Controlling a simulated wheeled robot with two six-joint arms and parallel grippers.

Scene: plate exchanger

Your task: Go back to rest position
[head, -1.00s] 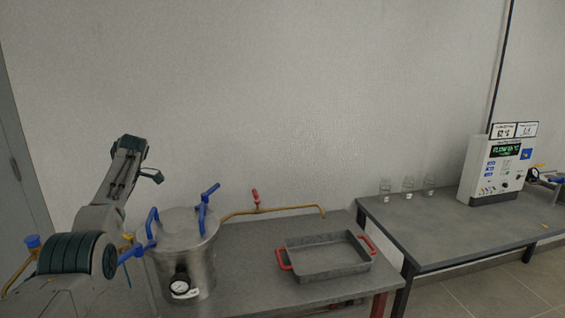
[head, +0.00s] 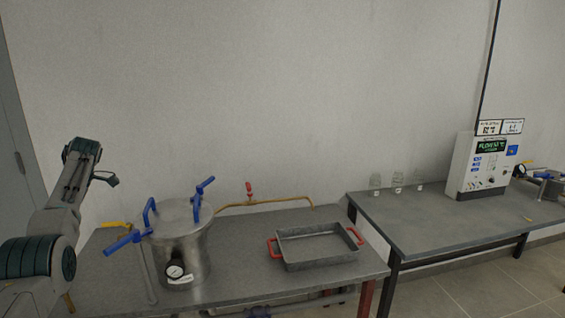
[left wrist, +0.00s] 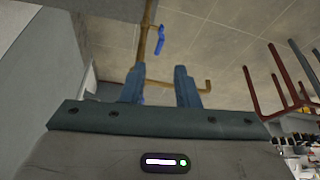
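My left arm (head: 62,205) rises at the left edge of the head view, raised to the left of the steel pot, its upper end bent over at the top. My left gripper (left wrist: 158,82) shows in the left wrist view with its two blue-grey fingers apart and nothing between them. In the head view the fingertips cannot be made out clearly. My right gripper is in neither view.
A steel pot (head: 181,250) with blue handles and a gauge stands on the near table (head: 228,278). A grey tray (head: 318,247) with red handles lies to its right. Small glasses (head: 397,183) and a white control box (head: 480,165) stand on the right table (head: 420,223).

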